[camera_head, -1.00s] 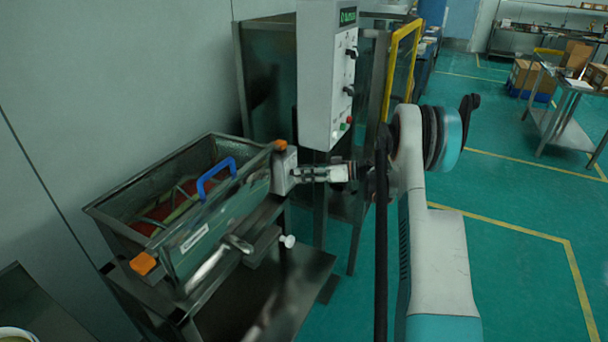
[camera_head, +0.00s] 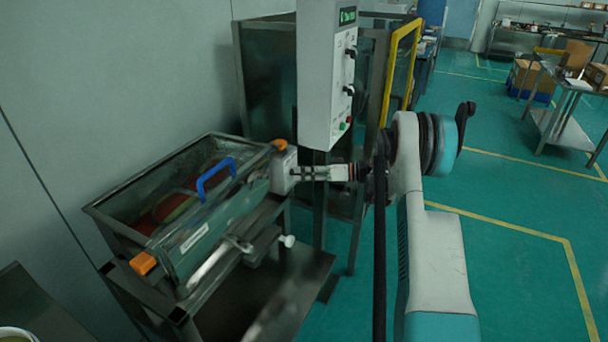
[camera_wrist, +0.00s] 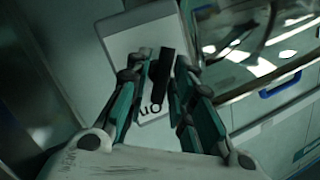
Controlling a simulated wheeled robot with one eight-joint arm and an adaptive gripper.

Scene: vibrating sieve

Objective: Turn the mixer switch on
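The mixer switch is a dark lever (camera_wrist: 167,38) on a pale plate with dark lettering, seen in the wrist view. Its pale box (camera_head: 283,172) sits at the right end of the grey metal trough (camera_head: 212,222) in the head view. My gripper (camera_head: 300,173) reaches this box from the right. In the wrist view its two fingers (camera_wrist: 164,64) stand on either side of the lever, close to it. Whether they press on the lever is unclear. The fingers partly cover the lever and lettering.
The trough has a blue handle (camera_head: 216,178) and orange corners (camera_head: 143,263). A white control box (camera_head: 327,75) with knobs and buttons stands behind my gripper. A yellow-framed guard (camera_head: 400,65) is further back. The green floor (camera_head: 515,190) at right is open.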

